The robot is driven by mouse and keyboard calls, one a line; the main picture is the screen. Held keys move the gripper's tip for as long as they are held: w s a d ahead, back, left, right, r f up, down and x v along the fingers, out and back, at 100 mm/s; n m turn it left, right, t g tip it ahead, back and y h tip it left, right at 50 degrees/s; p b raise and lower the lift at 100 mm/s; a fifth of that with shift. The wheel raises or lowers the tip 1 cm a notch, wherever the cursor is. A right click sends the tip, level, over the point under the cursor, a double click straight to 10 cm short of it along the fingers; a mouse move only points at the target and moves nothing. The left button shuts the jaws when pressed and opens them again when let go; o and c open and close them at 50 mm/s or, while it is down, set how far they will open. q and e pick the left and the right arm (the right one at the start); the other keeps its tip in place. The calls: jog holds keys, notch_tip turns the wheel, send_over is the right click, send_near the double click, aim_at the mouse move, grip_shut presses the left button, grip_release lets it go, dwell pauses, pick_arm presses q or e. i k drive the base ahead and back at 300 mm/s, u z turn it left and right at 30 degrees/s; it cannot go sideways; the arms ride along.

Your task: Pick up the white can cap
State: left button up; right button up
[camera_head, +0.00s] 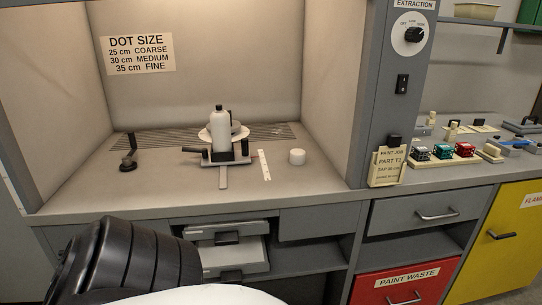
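A small white cylinder (297,157), which looks like the white can cap, stands on the fume hood's worktop, right of centre. To its left a white bottle or can with a dark top (220,128) stands on a grey stand (222,161), with a pale round disc behind it. The cylinder is apart from the stand. A black ribbed part and a white part at the bottom look like my own body. Neither of my grippers shows.
A white marked strip (264,165) lies between stand and cylinder. A dark fitting (129,160) is at the left. The hood's side walls bound the space. A sign (387,167) leans by the right pillar. Small coloured items (464,149) are on the right counter.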

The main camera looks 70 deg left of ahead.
aim_at(297, 156)
jog(key=u, duration=1.9)
